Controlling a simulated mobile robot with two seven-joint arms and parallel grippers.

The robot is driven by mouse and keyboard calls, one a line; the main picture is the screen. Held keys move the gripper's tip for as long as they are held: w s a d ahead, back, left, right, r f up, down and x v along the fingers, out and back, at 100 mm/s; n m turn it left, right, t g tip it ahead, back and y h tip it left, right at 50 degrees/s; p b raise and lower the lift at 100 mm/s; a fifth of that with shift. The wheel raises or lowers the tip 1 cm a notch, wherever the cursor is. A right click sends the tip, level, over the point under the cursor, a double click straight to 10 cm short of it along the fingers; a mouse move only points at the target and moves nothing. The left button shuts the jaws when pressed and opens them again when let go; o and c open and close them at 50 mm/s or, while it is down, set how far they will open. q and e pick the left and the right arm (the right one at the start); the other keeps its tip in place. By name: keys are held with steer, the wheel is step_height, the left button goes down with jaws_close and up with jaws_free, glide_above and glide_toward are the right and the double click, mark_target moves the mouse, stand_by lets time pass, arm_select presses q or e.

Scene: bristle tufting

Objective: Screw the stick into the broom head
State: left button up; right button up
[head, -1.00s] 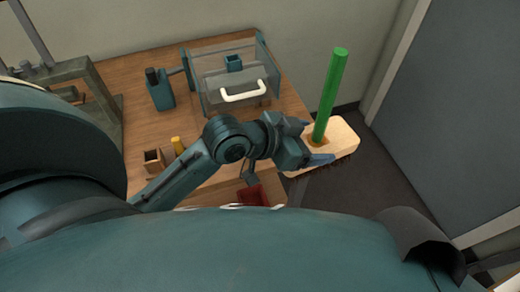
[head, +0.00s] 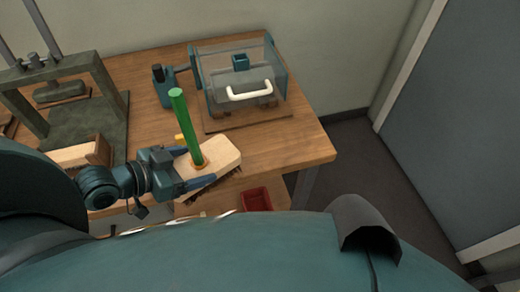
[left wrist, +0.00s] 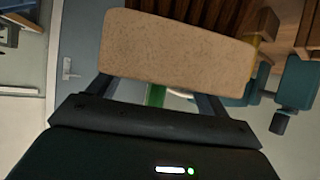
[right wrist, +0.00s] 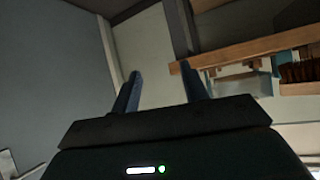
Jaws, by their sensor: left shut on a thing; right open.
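The broom head (head: 222,160), a pale wooden block with dark bristles below, is held at the table's front edge. The green stick (head: 182,120) stands in its orange-ringed hole, leaning slightly left; how deep it sits cannot be told. My left gripper (head: 192,167) is shut on the broom head, its fingers on either side of the stick's foot. In the left wrist view the block (left wrist: 180,45) fills the space ahead of the fingers, with a bit of green stick (left wrist: 155,95) between them. My right gripper (right wrist: 160,92) shows only in its own wrist view, open and empty.
A clear-walled box with a white handle (head: 250,93) stands at the table's back. A teal device (head: 163,88) is left of it. A press frame (head: 70,125) and another wooden block (head: 80,156) are at left. A red bin (head: 257,198) is in front. The table's right part (head: 295,145) is clear.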

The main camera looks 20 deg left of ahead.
arm_select(q)
steer(key=shift+w, duration=0.1)
steer(key=w+d+p, duration=0.1)
steer(key=w+d, duration=0.9)
steer(key=w, duration=0.5)
steer(key=shift+f, duration=1.7)
steer(key=shift+f, duration=0.1)
steer(key=o, duration=2)
steer(key=shift+f, duration=0.1)
steer(key=shift+c, duration=0.2)
